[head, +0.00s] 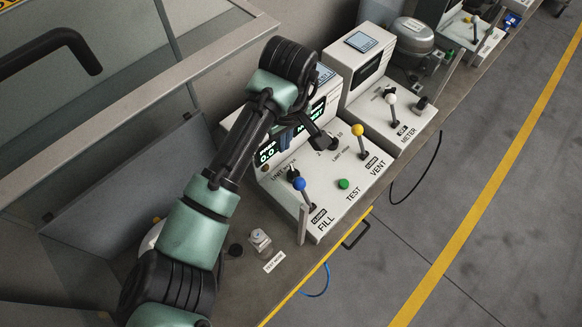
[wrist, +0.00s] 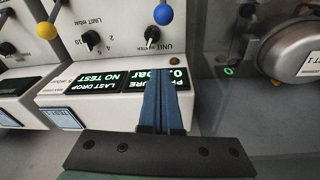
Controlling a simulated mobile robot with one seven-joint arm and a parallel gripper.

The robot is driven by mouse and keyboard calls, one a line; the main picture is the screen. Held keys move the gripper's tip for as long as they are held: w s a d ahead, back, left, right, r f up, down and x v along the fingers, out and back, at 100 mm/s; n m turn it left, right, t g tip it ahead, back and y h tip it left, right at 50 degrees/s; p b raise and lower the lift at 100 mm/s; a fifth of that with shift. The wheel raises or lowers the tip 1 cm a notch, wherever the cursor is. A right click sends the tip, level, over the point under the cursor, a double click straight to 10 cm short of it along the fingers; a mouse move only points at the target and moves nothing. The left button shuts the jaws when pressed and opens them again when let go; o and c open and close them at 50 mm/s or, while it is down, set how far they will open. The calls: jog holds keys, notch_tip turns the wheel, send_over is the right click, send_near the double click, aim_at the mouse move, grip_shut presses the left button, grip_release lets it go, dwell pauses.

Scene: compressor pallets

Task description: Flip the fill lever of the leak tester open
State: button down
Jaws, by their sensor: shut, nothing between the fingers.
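The leak tester is a white console with a lit display and a sloped panel (head: 325,190). Its fill lever, with a blue ball (head: 300,184), stands up at the panel's left, by the labels FILL and CLOSED. The blue ball also shows at the top of the wrist view (wrist: 163,13). My gripper (wrist: 163,76) is shut and empty, its blue fingers in front of the lit display (wrist: 105,82). The blue ball lies beyond the fingertips, apart from them. In the head view my arm hides part of the display and the fingers are hard to make out.
A yellow-balled vent lever (head: 358,130), a green test button (head: 343,184) and dark knobs share the panel. A white meter unit (head: 395,115) stands to the right. A small clear-grey part (head: 260,240) sits on the bench left of the tester. A compressor (wrist: 305,50) shows in the wrist view.

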aim_at(304, 195)
jog(key=f, duration=0.3)
jog(key=w+f, duration=0.1)
jog(key=f, duration=0.2)
jog(key=f+p, duration=0.1)
jog(key=f, duration=0.2)
jog(key=shift+w+a+f, duration=0.15)
jog(key=shift+a+f, duration=0.15)
jog(key=shift+f, duration=0.1)
jog(key=shift+s+d+r+p, duration=0.25)
jog(key=shift+s+d+p, duration=0.1)
jog(key=shift+s+p, duration=0.15)
jog(key=shift+s+d+r+p, duration=0.2)
jog(key=shift+s+d+p, duration=0.1)
jog(key=shift+s+p, duration=0.15)
jog(key=shift+s+d+r+p, duration=0.1)
jog(key=shift+s+d+p, duration=0.25)
jog(key=shift+s, duration=0.15)
jog(key=shift+s+d, duration=0.15)
